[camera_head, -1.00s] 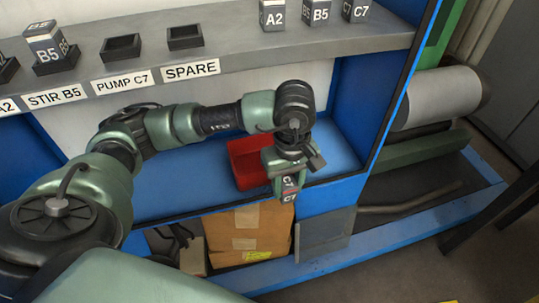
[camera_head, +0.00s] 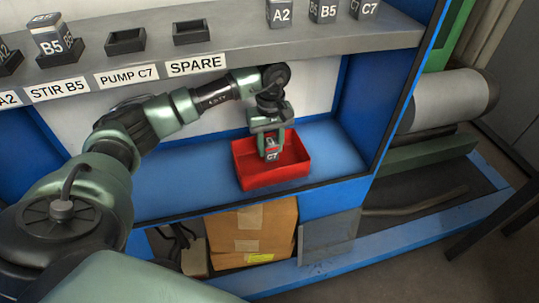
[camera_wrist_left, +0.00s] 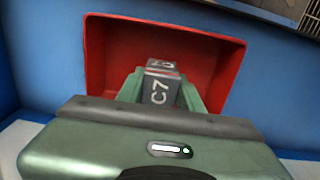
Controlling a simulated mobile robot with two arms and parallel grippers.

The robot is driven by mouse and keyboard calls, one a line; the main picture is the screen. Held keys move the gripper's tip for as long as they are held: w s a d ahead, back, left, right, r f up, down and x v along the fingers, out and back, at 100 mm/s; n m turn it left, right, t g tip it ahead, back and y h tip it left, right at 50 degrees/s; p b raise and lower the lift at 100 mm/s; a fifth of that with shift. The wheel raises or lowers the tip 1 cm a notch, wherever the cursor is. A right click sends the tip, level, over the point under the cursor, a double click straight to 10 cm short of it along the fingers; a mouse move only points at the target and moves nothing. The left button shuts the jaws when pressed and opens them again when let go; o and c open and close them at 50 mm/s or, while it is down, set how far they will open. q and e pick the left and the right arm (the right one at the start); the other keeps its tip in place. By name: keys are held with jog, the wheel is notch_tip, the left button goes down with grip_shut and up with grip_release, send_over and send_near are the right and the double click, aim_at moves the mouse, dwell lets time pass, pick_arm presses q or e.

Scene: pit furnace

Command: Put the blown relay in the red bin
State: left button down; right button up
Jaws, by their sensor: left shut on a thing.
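A grey relay marked C7 (camera_head: 271,150) is between the fingers of my left gripper (camera_head: 271,146), which is shut on it. The relay shows a reddish patch near its top. The red bin (camera_head: 255,183) is an open box on the blue lower shelf. In the head view the gripper and relay are over the bin, with the relay within its outline. The left wrist view shows the relay (camera_wrist_left: 160,88) between the green fingers, with the red bin (camera_wrist_left: 110,45) behind and around it. I cannot tell whether the relay touches the bin floor. My right gripper is not in view.
The grey upper shelf (camera_head: 230,45) holds empty black sockets at PUMP C7 (camera_head: 126,42) and SPARE (camera_head: 191,32). A B5 relay (camera_head: 48,36) sits at STIR B5. Relays A2 (camera_head: 279,13), B5 and C7 stand at the right. A cardboard box (camera_head: 255,228) is below.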

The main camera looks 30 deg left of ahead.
aim_at(269, 140)
pick_arm(q)
notch_tip(269, 140, down, 4)
jog(key=shift+w+a+f+b, duration=0.1)
jog(key=shift+w+a+b, duration=0.05)
jog(key=shift+b, duration=0.2)
jog(key=c, duration=0.9)
grip_release()
jog(key=shift+f, duration=0.1)
jog(key=shift+r, duration=0.25)
notch_tip(269, 140, up, 6)
jog(key=shift+r+p, duration=0.2)
jog(key=shift+p, duration=0.45)
jog(key=shift+r, duration=0.5)
